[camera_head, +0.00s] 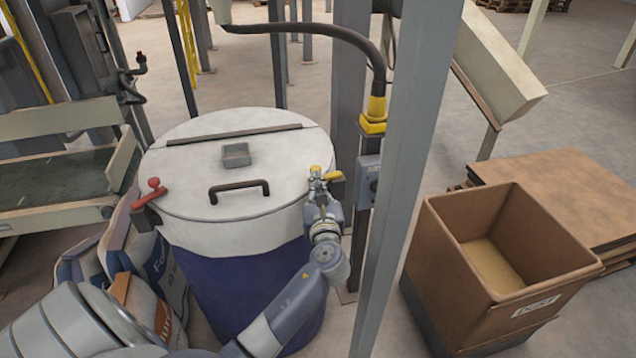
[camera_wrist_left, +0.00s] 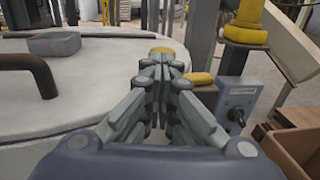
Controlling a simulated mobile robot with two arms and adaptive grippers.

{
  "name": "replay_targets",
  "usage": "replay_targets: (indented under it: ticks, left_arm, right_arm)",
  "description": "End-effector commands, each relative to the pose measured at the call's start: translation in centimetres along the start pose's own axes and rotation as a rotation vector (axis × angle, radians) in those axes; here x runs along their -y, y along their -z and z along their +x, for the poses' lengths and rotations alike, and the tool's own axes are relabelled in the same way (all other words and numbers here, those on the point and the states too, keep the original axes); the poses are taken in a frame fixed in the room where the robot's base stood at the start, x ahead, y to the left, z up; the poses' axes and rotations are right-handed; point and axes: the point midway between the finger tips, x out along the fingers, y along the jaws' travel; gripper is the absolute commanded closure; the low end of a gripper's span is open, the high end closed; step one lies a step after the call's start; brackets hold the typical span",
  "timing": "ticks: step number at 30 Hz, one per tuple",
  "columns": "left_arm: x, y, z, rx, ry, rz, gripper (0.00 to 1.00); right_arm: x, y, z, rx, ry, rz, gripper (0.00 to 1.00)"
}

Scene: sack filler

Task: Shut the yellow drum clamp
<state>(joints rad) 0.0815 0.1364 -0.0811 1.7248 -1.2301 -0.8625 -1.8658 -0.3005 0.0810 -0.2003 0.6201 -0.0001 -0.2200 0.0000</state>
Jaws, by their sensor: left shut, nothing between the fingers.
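The yellow drum clamp (camera_head: 334,176) sits at the right rim of the drum's white lid (camera_head: 195,180). My left gripper (camera_head: 318,184) is at that rim, its shut fingers right beside the clamp and partly hiding it. In the left wrist view, the fingers (camera_wrist_left: 164,62) are together with nothing between them. A yellow part (camera_wrist_left: 161,50) shows just beyond the tips and another yellow part of the clamp (camera_wrist_left: 199,79) shows to their right. I cannot tell whether the fingers touch the clamp. A red clamp (camera_head: 150,191) sits on the lid's left rim. My right gripper is not in view.
A grey post (camera_head: 408,150) stands close to the right of my left gripper. A grey switch box (camera_head: 369,182) and a yellow hose fitting (camera_head: 375,115) are near it. A brown bin (camera_head: 445,235) stands right; sacks (camera_head: 160,270) lie left of the drum.

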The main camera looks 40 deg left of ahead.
Motion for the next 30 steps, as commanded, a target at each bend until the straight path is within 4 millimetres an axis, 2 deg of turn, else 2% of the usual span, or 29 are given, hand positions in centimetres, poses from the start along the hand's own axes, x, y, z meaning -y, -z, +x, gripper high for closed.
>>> replay_targets:
  ticks: [12,19,30]
  left_arm:
    - [-1.5,-0.4,1.6,0.001,0.223,0.01,1.0]
    - [-2.1,-0.1,3.1,0.001,0.413,0.009,1.0]
    - [-2.3,-0.1,4.7,0.001,0.414,0.0,1.0]
  right_arm:
    - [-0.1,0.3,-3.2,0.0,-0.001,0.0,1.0]
    - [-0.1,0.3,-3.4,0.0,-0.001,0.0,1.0]
    - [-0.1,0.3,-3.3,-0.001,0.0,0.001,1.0]
